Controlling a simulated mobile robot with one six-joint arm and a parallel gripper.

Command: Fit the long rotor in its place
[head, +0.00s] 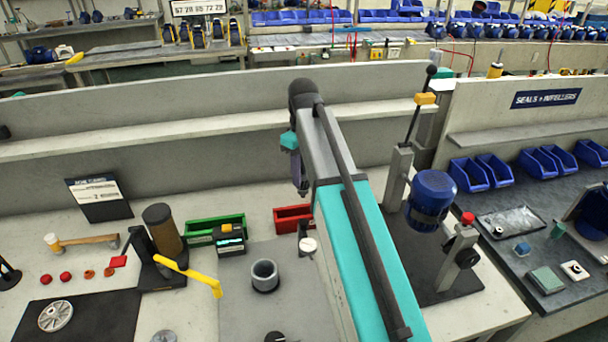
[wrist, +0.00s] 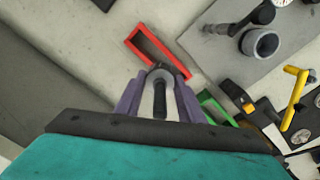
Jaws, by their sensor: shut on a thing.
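My gripper (wrist: 160,88) has purple fingers and is shut on a grey part with a dark rod (wrist: 160,101), which looks like the long rotor. In the head view my gripper (head: 298,172) hangs in the air above the back of the bench, beyond the red bin, and the held part is hardly distinguishable there. A grey open-topped cylinder (head: 265,276), perhaps the rotor's housing, stands on the grey mat (head: 285,305). It also shows at the upper right of the wrist view (wrist: 263,44), well apart from my gripper.
A red bin (head: 292,218) and a green bin (head: 205,229) stand behind the mat. A black stand with a yellow handle (head: 188,275) is left of the cylinder. A press with a blue motor (head: 432,197) stands at right. A low wall with a ledge runs behind.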

